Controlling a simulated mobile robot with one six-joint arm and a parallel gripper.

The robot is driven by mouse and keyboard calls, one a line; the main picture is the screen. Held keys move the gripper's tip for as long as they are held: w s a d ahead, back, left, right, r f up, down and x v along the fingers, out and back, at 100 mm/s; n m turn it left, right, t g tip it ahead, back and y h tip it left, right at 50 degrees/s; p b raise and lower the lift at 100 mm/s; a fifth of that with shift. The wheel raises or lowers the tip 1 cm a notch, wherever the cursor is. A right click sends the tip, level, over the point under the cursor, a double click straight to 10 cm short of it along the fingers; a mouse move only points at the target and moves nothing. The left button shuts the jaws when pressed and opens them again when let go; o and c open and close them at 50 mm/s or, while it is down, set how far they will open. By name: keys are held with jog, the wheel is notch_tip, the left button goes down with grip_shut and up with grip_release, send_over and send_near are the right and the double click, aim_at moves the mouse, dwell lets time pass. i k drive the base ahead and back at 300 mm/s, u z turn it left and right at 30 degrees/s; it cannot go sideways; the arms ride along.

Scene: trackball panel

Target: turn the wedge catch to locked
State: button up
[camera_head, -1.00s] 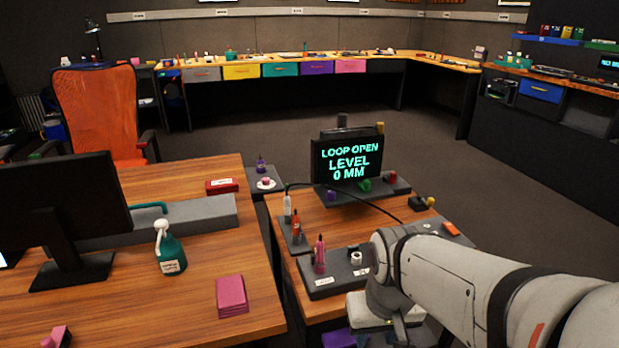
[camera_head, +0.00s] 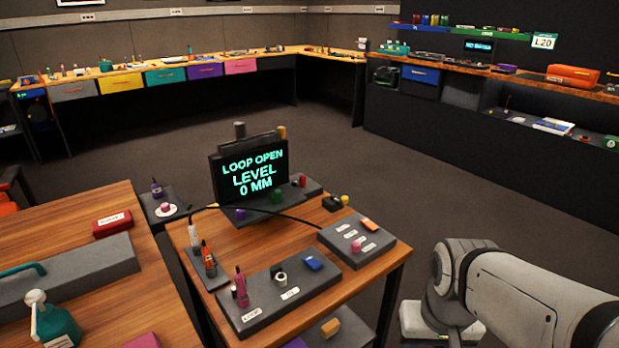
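The wooden table with the control blocks stands in the middle. I cannot tell for sure which small part is the wedge catch, as the labels are too small to read. A blue wedge-like piece (camera_head: 313,263) sits at the right end of the long front grey block (camera_head: 262,315). An orange piece (camera_head: 370,225) and a pink knob (camera_head: 356,246) sit on the right grey block (camera_head: 378,246). My arm reaches in from the lower right, beyond the table's right edge and apart from it. My gripper's fingers do not show.
A display (camera_head: 249,173) reading "LOOP OPEN LEVEL 0 MM" stands at the table's back, with a black cable (camera_head: 270,214) crossing in front. A second desk (camera_head: 90,270) with a green spray bottle (camera_head: 50,325) is at left. Open floor (camera_head: 440,190) lies to the right.

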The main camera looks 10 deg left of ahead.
aim_at(241, 215)
jog(key=z, duration=0.45)
jog(key=k, duration=1)
jog(key=u, duration=0.65)
jog(key=i, duration=1)
jog(key=u, duration=0.1)
